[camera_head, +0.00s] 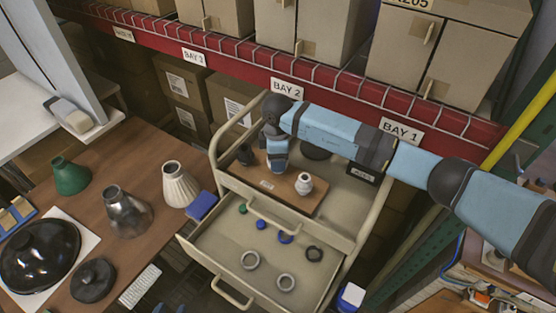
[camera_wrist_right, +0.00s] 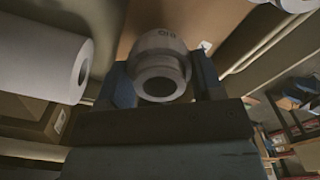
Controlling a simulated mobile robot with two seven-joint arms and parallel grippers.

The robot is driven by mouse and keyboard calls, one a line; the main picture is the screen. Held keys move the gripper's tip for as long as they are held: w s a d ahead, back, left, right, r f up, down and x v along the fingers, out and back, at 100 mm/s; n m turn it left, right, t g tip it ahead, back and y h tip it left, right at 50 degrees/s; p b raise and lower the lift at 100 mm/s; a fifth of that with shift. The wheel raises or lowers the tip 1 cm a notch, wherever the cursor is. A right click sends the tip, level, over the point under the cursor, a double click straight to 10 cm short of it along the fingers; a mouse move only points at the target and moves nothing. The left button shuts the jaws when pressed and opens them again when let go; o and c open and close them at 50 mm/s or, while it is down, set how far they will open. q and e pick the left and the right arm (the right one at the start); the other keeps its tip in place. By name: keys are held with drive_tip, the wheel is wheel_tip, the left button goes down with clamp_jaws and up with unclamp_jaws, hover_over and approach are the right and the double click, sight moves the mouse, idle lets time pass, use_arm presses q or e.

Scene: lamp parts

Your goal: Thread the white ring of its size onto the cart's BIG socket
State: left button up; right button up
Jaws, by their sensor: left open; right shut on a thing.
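The cart (camera_head: 334,219) stands in the middle of the head view with its drawer pulled out. My right gripper (camera_head: 277,158) points down over the board on its top and hides what is beneath. In the right wrist view, this gripper (camera_wrist_right: 163,92) is shut on a pale white ring (camera_wrist_right: 160,82). A smaller white socket (camera_head: 304,184) stands on the board. My left gripper is not in view.
Left is a table with lamp shades (camera_head: 181,187) and a black dome (camera_head: 40,256). Shelving with boxes (camera_head: 445,52) stands behind the cart.

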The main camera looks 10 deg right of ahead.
drive_tip(key=shift+s+m+p, duration=0.1)
drive_tip(key=shift+m+p, duration=0.45)
drive_tip(key=shift+m, duration=0.05)
drive_tip(key=o, duration=1.2)
drive_tip(key=shift+f, duration=0.1)
